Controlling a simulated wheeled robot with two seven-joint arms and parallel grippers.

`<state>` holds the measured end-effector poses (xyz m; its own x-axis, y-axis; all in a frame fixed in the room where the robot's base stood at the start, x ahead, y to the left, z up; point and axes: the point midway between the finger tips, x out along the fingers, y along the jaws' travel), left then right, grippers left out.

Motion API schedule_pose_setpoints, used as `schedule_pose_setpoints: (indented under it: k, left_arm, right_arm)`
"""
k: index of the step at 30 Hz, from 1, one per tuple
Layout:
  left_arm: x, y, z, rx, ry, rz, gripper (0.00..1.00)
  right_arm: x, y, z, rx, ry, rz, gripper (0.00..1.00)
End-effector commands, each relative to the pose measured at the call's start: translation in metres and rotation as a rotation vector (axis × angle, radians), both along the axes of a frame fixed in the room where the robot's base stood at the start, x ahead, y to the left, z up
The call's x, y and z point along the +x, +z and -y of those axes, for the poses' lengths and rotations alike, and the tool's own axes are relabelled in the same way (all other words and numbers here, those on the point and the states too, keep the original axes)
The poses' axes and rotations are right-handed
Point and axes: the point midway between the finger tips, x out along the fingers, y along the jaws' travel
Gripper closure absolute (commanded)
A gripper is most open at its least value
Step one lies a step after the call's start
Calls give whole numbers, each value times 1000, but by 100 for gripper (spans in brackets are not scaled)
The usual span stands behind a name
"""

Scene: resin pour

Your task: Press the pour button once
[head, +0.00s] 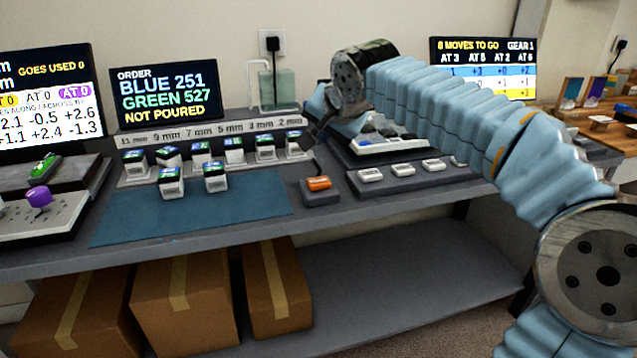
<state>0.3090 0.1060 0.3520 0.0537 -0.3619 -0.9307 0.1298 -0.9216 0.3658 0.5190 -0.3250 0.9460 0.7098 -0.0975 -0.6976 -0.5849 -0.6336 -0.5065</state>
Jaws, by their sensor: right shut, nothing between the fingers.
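An orange button (319,183) sits on a small dark box near the front edge of the grey bench. The order screen (170,95) reads BLUE 251, GREEN 527, NOT POURED. My right arm, in a light blue sleeve, reaches in from the right. Its gripper (308,141) is shut and empty, pointing down and left, above and behind the orange button and apart from it. The gripper is small and dark, and its wrist partly covers it. My left gripper is not in view.
White buttons (403,169) line a dark panel right of the orange button. A purple-knobbed joystick (39,197) is far left. Cardboard boxes (185,300) sit below.

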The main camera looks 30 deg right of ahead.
Motion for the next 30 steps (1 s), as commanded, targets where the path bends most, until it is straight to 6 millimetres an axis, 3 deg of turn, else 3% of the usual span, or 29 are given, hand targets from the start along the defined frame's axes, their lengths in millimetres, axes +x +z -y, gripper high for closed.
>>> schedule_pose_setpoints:
  k: [3,12,30]
  left_arm:
    - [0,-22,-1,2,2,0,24]
    - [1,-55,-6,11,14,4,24]
    - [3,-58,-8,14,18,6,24]
  right_arm:
    - [0,-23,0,0,-1,1,100]
    - [0,-62,0,0,0,1,100]
    - [0,-66,0,0,0,1,100]
